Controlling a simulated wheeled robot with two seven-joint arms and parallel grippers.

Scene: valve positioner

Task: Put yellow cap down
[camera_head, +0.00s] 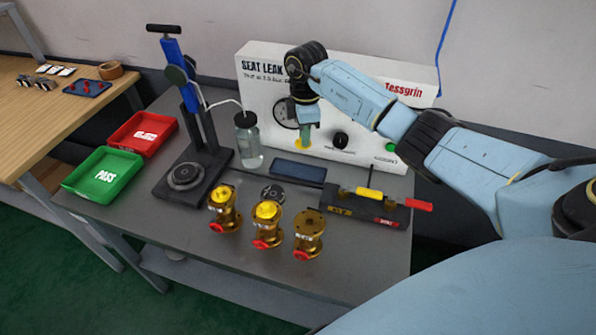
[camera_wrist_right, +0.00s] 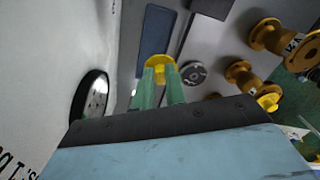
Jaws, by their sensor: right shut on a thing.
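My right gripper (camera_head: 304,132) hangs over the back of the grey table, in front of the white seat leak panel. Its green fingers are shut on the yellow cap (camera_head: 302,143). In the right wrist view the yellow cap (camera_wrist_right: 159,61) sits at the tips of the right gripper's fingers (camera_wrist_right: 162,78), above the table. Three brass valves stand at the front: the left valve (camera_head: 221,218) and middle valve (camera_head: 265,238) have yellow tops, and the right valve (camera_head: 307,240) shows a bare brass flange. My left gripper is not in view.
A dark blue flat pad (camera_head: 298,170) and a black round disc (camera_head: 272,192) lie near the valves. A clear bottle (camera_head: 249,150), a press stand (camera_head: 190,140), a black tool holder (camera_head: 350,208), a red tray (camera_head: 142,134) and a green tray (camera_head: 103,174) surround them.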

